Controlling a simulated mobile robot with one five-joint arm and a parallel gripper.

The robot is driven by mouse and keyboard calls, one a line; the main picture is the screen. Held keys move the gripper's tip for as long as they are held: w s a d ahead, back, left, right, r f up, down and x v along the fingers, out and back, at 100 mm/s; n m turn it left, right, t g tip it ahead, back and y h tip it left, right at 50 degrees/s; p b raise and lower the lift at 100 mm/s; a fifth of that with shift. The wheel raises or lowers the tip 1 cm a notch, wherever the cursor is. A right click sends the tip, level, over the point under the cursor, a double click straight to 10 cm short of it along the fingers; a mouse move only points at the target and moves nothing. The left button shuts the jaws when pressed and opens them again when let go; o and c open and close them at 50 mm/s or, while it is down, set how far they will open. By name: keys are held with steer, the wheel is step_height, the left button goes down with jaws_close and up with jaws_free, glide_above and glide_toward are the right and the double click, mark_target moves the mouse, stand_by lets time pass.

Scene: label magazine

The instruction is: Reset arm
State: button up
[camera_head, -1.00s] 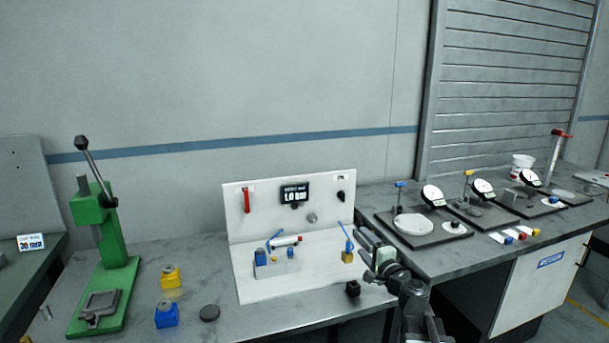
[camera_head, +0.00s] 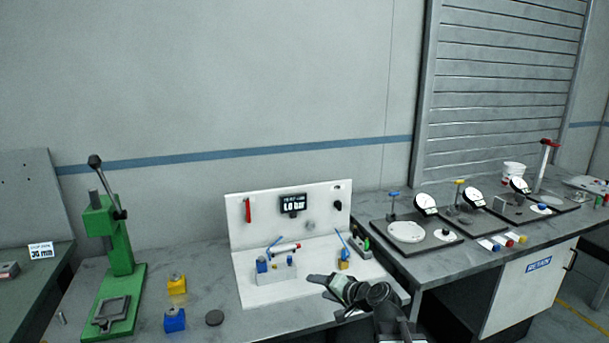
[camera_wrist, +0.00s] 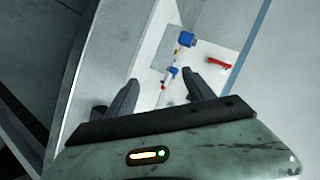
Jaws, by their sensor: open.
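My gripper (camera_head: 325,293) is open and empty in front of the right part of the white L-shaped panel stand (camera_head: 284,216) in the head view. In the wrist view my gripper (camera_wrist: 157,98) shows two dark fingers spread apart. In the head view this cylinder (camera_head: 286,248) rests at the stand's middle, above a light block with blue parts. A yellow-based fitting with a blue lever (camera_head: 343,265) stands at the stand's right side.
A green lever press (camera_head: 118,250), a yellow block (camera_head: 176,285), a blue block (camera_head: 175,320) and a dark disc (camera_head: 215,318) are on the left. Dial gauge stations (camera_head: 425,205) fill the right bench. Space above the benches is free.

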steer(key=s+d+f+n+g+h, duration=0.2)
steer(key=s+d+f+g+h, duration=0.2)
steer(key=s, duration=0.5)
steer(key=s+d+f+n+g+h+p, duration=0.1)
steer(key=s+d+f+g+h, duration=0.3)
steer(key=s, duration=0.5)
steer(key=d+f+n+g, duration=0.1)
steer(key=d+f+g, duration=0.1)
steer(key=d+f, duration=0.1)
steer(key=shift+d+f+n, duration=0.3)
steer(key=shift+d+f, duration=0.05)
steer(key=shift+d, duration=0.05)
steer(key=shift+c, duration=0.3)
